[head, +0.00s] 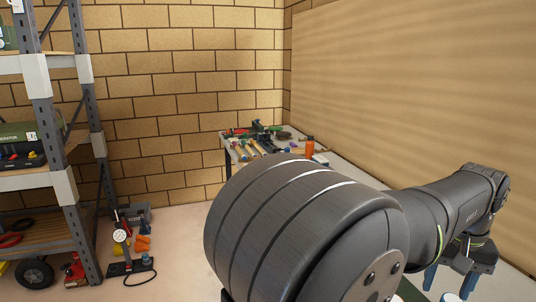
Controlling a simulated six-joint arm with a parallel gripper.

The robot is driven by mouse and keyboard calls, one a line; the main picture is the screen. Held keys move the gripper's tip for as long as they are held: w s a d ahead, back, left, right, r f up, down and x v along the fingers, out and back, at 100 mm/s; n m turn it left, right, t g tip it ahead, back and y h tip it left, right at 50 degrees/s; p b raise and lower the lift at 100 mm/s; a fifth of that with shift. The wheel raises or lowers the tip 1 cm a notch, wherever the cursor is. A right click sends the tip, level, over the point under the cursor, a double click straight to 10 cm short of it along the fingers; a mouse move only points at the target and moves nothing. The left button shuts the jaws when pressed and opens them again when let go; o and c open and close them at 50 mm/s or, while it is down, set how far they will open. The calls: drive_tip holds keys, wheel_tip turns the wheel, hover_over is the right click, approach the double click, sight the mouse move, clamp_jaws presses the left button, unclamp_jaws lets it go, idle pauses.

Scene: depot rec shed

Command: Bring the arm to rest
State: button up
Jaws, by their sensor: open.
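My arm fills the lower right of the head view, with a large dark grey joint close to the camera. My gripper (448,284) hangs at the lower right, with two blue fingers pointing down and apart. It is open, and I see nothing held between the fingers. A pale object shows at the bottom edge below the fingers, too cut off to identify.
A workbench (340,172) along the right wall holds several tools and an orange bottle (310,147); my arm hides much of it. A metal shelf rack (62,187) stands at left. Orange items (142,243) and a black-based device (130,267) lie on the floor.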

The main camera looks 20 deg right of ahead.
wheel_tip(320, 180, down, 14)
drive_tip(key=m, duration=1.5)
drive_tip(key=shift+f, duration=0.15)
idle(2.1)
